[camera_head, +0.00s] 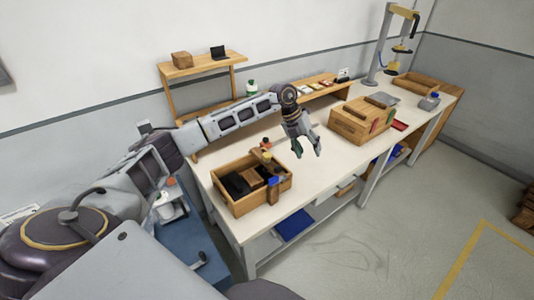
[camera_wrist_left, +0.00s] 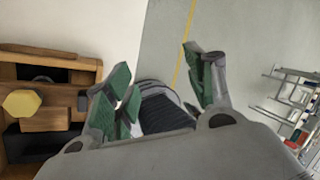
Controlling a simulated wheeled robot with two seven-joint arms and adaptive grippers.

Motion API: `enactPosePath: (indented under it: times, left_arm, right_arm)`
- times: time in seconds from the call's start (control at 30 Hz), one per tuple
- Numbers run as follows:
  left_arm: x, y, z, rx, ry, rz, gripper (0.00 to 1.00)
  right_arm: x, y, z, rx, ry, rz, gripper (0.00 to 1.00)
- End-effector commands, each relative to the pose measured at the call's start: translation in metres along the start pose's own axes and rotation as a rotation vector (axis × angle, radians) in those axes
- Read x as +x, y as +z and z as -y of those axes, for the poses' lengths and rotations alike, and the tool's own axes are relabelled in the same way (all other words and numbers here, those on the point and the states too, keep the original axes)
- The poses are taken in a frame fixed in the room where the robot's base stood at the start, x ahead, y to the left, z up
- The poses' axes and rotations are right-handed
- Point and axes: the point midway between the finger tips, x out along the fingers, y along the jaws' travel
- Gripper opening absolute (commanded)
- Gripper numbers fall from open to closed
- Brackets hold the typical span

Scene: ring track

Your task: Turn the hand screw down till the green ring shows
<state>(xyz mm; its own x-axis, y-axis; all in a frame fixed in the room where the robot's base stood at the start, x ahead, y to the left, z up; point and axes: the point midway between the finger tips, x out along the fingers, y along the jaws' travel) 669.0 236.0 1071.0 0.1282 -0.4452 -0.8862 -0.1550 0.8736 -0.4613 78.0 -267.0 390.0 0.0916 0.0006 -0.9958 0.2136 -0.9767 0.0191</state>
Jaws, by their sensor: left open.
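My left gripper (camera_head: 308,150) is open and empty, above the bench just right of the open wooden box. Its green-padded fingers stand apart in the left wrist view (camera_wrist_left: 160,85). At the far end of the bench is a grey stand (camera_head: 382,45) with a wooden arm on top and black and yellow parts hanging beneath it. I cannot tell whether the hand screw is among them, and I see no green ring. My left gripper is far from this stand. My right gripper is not in view.
The open wooden box (camera_head: 246,207) holds dark blocks and a yellow piece (camera_wrist_left: 22,103). A closed wooden box (camera_head: 358,128), a shallow wooden tray (camera_head: 418,84) and a blue-capped bottle (camera_head: 429,102) stand farther along. The bench top (camera_head: 325,168) is clear between the two boxes.

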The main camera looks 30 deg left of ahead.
Motion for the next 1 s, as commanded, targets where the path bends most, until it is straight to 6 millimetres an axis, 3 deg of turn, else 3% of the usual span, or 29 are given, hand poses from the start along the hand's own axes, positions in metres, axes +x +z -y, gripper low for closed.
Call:
enactPosePath:
  times: [0.2, 0.4, 0.6, 1.0]
  left_arm:
    - [-0.059, 0.018, -0.068, -0.086, 0.261, 0.005, 0.55]
    - [-0.105, 0.022, -0.112, -0.170, 0.430, 0.006, 0.55]
    - [-0.121, 0.021, -0.126, -0.203, 0.485, 0.004, 0.55]
    - [-0.119, 0.021, -0.126, -0.202, 0.484, 0.004, 0.55]
  right_arm:
    - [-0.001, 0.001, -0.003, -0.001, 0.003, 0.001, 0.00]
    - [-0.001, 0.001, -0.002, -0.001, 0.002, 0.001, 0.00]
    - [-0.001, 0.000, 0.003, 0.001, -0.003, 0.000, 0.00]
    - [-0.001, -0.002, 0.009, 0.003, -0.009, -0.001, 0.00]
